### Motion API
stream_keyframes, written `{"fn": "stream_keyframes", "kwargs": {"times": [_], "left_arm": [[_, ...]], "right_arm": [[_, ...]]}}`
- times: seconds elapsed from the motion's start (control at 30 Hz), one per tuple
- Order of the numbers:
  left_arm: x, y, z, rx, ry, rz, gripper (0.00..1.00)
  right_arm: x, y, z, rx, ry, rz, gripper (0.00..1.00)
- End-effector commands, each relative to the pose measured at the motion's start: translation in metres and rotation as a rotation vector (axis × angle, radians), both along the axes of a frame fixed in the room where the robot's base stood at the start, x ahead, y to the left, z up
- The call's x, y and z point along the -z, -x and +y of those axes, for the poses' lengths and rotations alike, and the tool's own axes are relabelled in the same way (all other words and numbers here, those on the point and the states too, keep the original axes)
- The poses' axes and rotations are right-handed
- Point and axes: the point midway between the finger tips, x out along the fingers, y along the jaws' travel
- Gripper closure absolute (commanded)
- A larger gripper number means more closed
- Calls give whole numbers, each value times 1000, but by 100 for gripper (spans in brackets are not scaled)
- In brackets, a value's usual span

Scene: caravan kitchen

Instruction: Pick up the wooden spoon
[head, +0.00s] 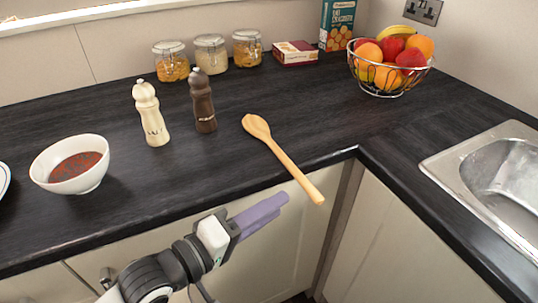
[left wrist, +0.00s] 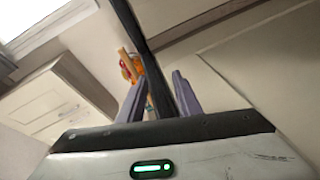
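The wooden spoon (head: 281,155) lies on the dark worktop, with its bowl toward the back left. Its handle end sticks out past the front edge, near the corner. My left gripper (head: 280,205), with purple fingers, is in front of the worktop, just left of the handle end and apart from it in the head view. In the left wrist view the two fingers (left wrist: 156,88) stand apart, so it is open, and it holds nothing that I can see. My right gripper is not in view.
A cream mill (head: 151,115) and a brown mill (head: 202,102) stand left of the spoon. A white bowl (head: 54,170) is farther left. Jars (head: 211,55), a box (head: 295,54) and a fruit basket (head: 380,83) are behind. A sink (head: 492,180) is at right. Worktop around the spoon is clear.

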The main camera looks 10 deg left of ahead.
Motion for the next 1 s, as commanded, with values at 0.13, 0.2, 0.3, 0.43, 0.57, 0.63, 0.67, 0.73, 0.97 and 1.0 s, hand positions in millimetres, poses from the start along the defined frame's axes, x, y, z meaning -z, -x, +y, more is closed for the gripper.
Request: {"fn": "stream_keyframes", "kwargs": {"times": [0.13,0.2,0.3,0.43,0.57,0.63,0.67,0.73,0.97,1.0], "left_arm": [[-28,0,-13,58,201,41,69],[-35,0,-16,72,251,57,69],[-41,-7,-24,81,282,66,69],[-41,-22,-39,81,287,69,69],[-40,-33,-48,80,282,69,69],[-40,-36,-51,79,282,70,69],[-39,-37,-53,79,281,70,69],[-39,-43,-57,80,282,68,69],[-37,-69,-79,79,282,70,69],[-37,-72,-81,78,282,69,69]], "right_arm": [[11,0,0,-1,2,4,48],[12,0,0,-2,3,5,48],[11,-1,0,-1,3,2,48],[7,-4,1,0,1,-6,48],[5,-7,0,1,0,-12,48],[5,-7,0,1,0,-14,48],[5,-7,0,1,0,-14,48],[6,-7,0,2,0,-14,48],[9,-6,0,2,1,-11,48],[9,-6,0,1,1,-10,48]]}}
